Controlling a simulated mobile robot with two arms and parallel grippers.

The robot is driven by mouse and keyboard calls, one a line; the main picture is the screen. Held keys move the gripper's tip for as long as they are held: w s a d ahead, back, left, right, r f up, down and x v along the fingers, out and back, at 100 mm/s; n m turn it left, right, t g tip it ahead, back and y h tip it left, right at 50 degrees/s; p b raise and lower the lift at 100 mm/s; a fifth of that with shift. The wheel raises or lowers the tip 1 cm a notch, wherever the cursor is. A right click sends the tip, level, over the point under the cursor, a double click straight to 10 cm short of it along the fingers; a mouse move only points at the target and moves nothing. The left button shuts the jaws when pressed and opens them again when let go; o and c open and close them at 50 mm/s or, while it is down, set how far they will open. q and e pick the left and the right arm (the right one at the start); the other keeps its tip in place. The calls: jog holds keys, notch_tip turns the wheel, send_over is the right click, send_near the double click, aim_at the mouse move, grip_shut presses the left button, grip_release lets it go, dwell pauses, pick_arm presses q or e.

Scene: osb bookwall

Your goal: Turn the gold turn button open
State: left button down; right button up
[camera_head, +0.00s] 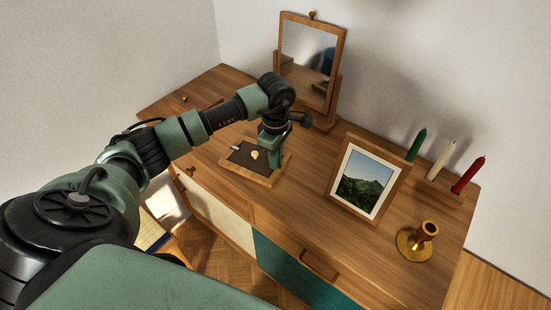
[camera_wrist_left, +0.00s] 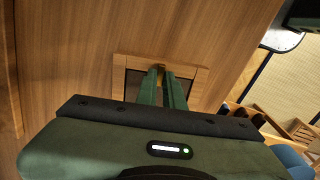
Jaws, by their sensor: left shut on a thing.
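A wooden frame (camera_head: 262,180) lies face down on the dresser top, its dark back panel (camera_head: 240,157) facing up. A small silvery piece (camera_head: 236,148) sits at its left edge and a pale gold round piece (camera_head: 254,155) on the panel. My left gripper (camera_head: 274,164) points down over the frame's right side. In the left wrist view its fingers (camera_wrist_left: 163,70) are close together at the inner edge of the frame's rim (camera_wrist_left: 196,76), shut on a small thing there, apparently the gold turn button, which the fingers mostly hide. My right gripper is not in view.
A mirror on a stand (camera_head: 309,60) stands behind the gripper. A framed mountain picture (camera_head: 366,184) leans to the right. Green, white and red candles (camera_head: 441,160) and a brass candlestick (camera_head: 418,240) are farther right. The dresser's left end is mostly clear.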

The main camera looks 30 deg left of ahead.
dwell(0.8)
pick_arm(q)
jog(key=c, duration=1.5)
grip_release()
jog(key=shift+r+b, duration=0.65)
jog(key=shift+r, duration=3.3)
